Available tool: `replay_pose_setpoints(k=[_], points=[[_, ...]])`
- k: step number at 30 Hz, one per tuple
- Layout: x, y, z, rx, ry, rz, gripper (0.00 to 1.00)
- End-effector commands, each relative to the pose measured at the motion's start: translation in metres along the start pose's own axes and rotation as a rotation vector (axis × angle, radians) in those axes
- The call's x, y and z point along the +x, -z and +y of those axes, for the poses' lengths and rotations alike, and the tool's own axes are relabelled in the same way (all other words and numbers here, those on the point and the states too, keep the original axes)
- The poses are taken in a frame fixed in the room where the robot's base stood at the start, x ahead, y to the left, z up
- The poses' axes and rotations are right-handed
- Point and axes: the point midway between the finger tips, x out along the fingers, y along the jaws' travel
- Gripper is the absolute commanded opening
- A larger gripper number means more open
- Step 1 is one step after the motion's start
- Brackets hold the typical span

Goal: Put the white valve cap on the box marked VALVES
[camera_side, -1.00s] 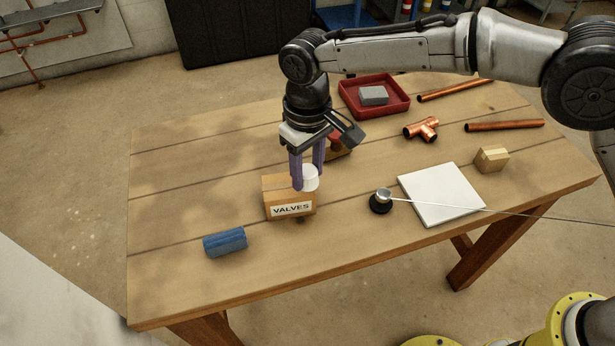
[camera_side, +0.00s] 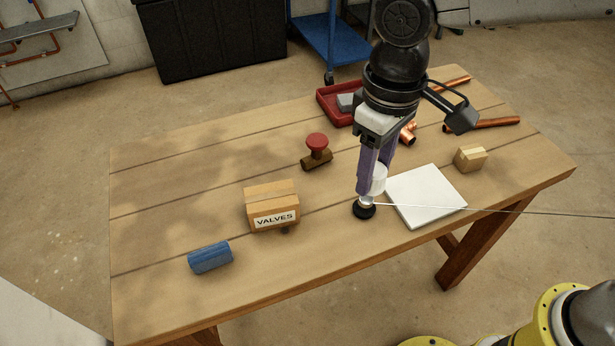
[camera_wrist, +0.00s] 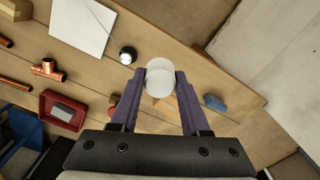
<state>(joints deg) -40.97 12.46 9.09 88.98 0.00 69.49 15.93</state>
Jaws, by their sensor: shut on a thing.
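My gripper (camera_side: 370,185) is shut on the white valve cap (camera_side: 378,178), held between purple fingers. In the wrist view the cap (camera_wrist: 160,74) sits between the fingertips. The brown cardboard box marked VALVES (camera_side: 273,195) stands on the table, left of my gripper in the side view, with its top bare. In the wrist view the box (camera_wrist: 165,104) shows partly, between the fingers and partly hidden by the cap. In the side view the cap appears just above a black round piece with a silver top (camera_side: 364,210); the wrist view shows that piece (camera_wrist: 127,55) beside the cap.
A thin wire runs right from the black piece, across a white plate (camera_side: 426,195). A blue block (camera_side: 210,257) lies left of the box. A red-topped valve (camera_side: 316,150) stands behind it. A red tray (camera_side: 327,101), copper pipes (camera_side: 482,124) and a small box (camera_side: 470,158) lie farther off.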

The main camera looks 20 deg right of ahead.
Motion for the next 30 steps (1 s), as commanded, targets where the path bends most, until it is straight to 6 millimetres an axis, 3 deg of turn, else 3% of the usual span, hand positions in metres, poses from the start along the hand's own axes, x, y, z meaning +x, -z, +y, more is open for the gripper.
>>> replay_pose_setpoints(k=[5,17,21,30], points=[[0.005,0.011,-0.004,0.005,0.0,-0.002,0.0],[0.042,0.088,-0.026,0.004,-0.001,-0.002,0.0],[0.068,0.108,-0.031,0.004,-0.001,-0.002,0.0],[0.093,0.13,-0.037,0.004,0.0,0.0,0.0]])
